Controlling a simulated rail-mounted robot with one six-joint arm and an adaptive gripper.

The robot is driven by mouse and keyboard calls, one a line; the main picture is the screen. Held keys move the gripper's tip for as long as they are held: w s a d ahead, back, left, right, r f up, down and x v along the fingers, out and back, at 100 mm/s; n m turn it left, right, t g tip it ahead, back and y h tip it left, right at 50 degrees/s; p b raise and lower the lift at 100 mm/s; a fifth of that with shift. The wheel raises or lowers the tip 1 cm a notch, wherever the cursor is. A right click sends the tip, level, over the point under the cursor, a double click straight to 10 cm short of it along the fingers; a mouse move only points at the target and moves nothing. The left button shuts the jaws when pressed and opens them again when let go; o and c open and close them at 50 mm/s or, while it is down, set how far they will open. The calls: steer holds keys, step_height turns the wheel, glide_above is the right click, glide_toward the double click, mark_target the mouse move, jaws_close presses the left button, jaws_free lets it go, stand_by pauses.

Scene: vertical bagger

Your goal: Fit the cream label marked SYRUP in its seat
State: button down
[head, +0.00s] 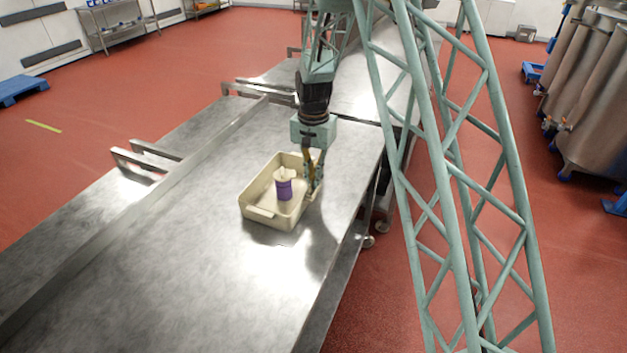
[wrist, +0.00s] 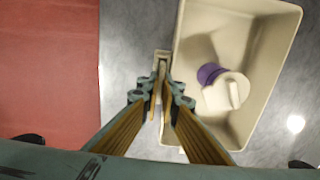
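My gripper (wrist: 161,88) points down just outside a wall of the cream tote (wrist: 291,18). Its fingers are close together on a thin cream piece seen edge-on, which I take for the label (wrist: 158,84); no lettering can be read. A small cream bracket (wrist: 162,54), perhaps the seat, shows just beyond the fingertips beside the tote wall. I cannot tell whether the label touches it. In the head view my gripper (head: 314,190) is at the right side of the tote (head: 256,222) and hides that side.
A purple reel with a cream top (head: 284,186) is inside the tote; in the wrist view it looks tipped. The tote stands on a steel table (head: 190,270) with open surface in front. A raised rail (head: 140,190) runs along the left. The table edge and red floor lie to the right.

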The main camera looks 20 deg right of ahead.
steer(key=shift+f, duration=0.35)
stand_by(0.7)
steer(key=c, duration=2.4)
jaws_free()
steer(key=shift+r, duration=0.15)
steer(key=shift+r+p, duration=1.05)
steer(key=shift+r, duration=2.3)
steer(key=shift+r, duration=0.15)
